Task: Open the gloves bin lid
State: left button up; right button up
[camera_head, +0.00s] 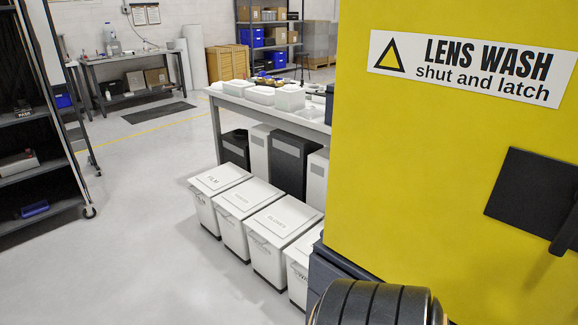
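A row of white bins with flat lids stands on the floor in front of a workbench. The third bin from the left carries a small lid label that seems to read "GLOVES", so I take it as the gloves bin (268,250); its lid (284,217) lies flat and closed. The first bin (206,209) is labelled "FILM", and the second bin (234,233) has a label too small to read. A further bin (297,272) is partly hidden at the right. Neither of my grippers is in view.
A yellow cabinet (440,180) marked "LENS WASH" fills the right side, close by, with a dark latch (535,192). The workbench (215,95) holds white containers. A dark wheeled shelf (30,130) stands at left. The floor (130,230) left of the bins is clear.

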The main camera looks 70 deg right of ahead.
aim_at(281, 222)
jog(key=z, duration=2.05)
jog(key=i+j+z, duration=0.15)
jog(key=z, duration=0.2)
jog(key=i+j+z, duration=0.1)
jog(key=j+z, duration=0.4)
jog(key=z, duration=0.25)
jog(key=i, duration=0.05)
